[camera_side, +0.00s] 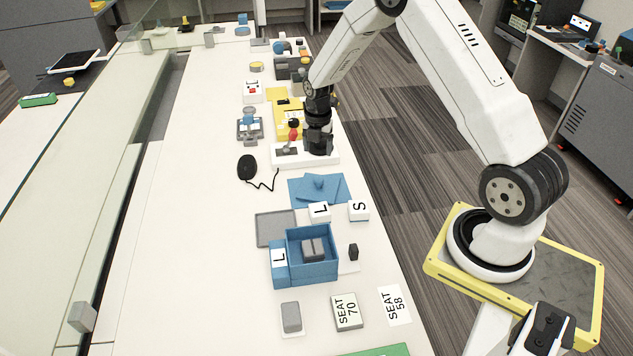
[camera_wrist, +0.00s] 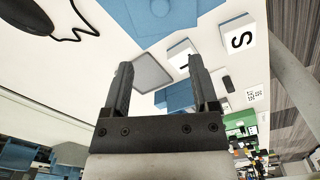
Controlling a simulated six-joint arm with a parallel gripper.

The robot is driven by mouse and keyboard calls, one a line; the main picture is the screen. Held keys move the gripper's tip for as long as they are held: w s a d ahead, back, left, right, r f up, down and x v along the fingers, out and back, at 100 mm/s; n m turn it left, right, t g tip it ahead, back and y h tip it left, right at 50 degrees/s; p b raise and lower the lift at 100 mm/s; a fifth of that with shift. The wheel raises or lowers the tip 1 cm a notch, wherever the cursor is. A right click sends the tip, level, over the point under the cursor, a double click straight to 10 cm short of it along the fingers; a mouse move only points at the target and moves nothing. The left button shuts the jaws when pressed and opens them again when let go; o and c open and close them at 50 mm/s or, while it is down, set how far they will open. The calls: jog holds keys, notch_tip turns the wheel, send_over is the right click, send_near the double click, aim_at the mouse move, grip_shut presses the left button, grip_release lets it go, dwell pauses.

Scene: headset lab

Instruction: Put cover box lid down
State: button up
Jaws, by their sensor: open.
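A blue lid with a raised knob (camera_side: 319,192) lies on the white table. It shows at the top of the wrist view (camera_wrist: 200,6), partly cut off. A blue box (camera_side: 303,274) with an "L" label on its left part stands nearer the front, open at the top, with a grey block (camera_side: 313,247) inside. The box shows partly behind my fingers in the wrist view (camera_wrist: 181,98). My gripper (camera_side: 318,150) is open and empty, pointing down beyond the lid, above a white strip. Its two fingers (camera_wrist: 160,65) are apart with nothing between them.
A flat grey tray (camera_side: 275,229) lies beside the box. A small black block (camera_side: 353,252) is right of the box. A black mouse (camera_side: 247,167) lies left of the white strip (camera_side: 305,159).

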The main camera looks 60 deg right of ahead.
jog(key=s+a+r+m+t, duration=0.1)
jog(key=s+a+r+m, duration=0.5)
jog(key=s+a+m, duration=0.2)
jog(key=s+a+r+m+t, duration=0.1)
jog(key=s+a+r+m, duration=0.5)
jog(key=s+a+m, duration=0.3)
jog(key=m, duration=0.4)
jog(key=shift+s+a+m+t, duration=0.3)
jog(key=shift+a, duration=0.05)
